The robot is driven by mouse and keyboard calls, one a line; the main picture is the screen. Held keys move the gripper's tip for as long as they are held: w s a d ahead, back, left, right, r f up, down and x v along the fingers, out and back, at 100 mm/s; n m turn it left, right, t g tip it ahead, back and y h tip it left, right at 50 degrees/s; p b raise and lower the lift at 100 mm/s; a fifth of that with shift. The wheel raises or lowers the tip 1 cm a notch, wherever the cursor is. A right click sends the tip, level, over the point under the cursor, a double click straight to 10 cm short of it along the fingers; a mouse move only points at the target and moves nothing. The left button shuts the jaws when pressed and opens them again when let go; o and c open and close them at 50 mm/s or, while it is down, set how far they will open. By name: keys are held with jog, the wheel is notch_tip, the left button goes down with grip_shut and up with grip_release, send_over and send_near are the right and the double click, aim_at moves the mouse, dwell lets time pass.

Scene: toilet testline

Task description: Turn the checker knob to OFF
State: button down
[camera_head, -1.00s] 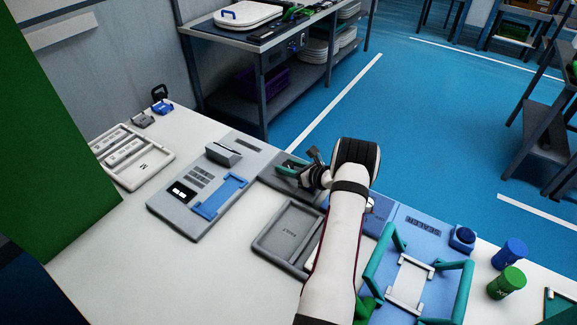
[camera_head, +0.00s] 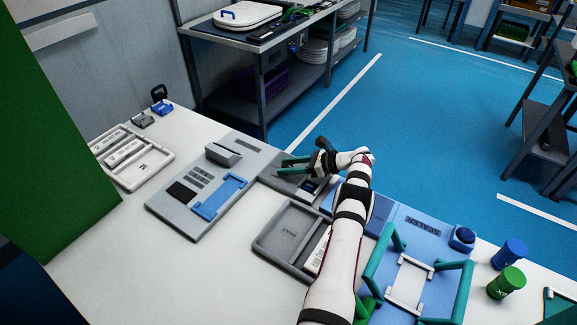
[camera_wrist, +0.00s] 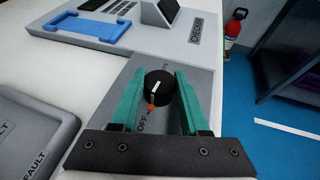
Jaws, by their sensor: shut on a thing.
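The black round checker knob (camera_wrist: 159,86) stands on a grey plate (camera_wrist: 122,82) in the wrist view. A white line on its top runs roughly toward an orange dot beside the word OFF (camera_wrist: 143,122), at its near side. My gripper (camera_wrist: 159,78) has its green fingers on either side of the knob and is shut on it. In the head view my gripper (camera_head: 284,167) is over the plate beside the checker, and the knob cannot be made out there. The checker (camera_head: 215,180) is a grey panel with a blue frame and a dark display (camera_head: 181,193).
A grey tray (camera_head: 262,243) lies in front of the knob plate. The blue sealer (camera_head: 426,232) with green bars is at the right, near blue (camera_head: 509,254) and green (camera_head: 506,283) cylinders. A white tray (camera_head: 160,158) is at the left. The front-left table (camera_head: 150,265) is bare.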

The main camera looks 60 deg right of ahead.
dwell(0.4)
jog(key=shift+c, duration=2.1)
grip_release()
jog(key=v, duration=1.2)
jog(key=shift+d+f, duration=0.1)
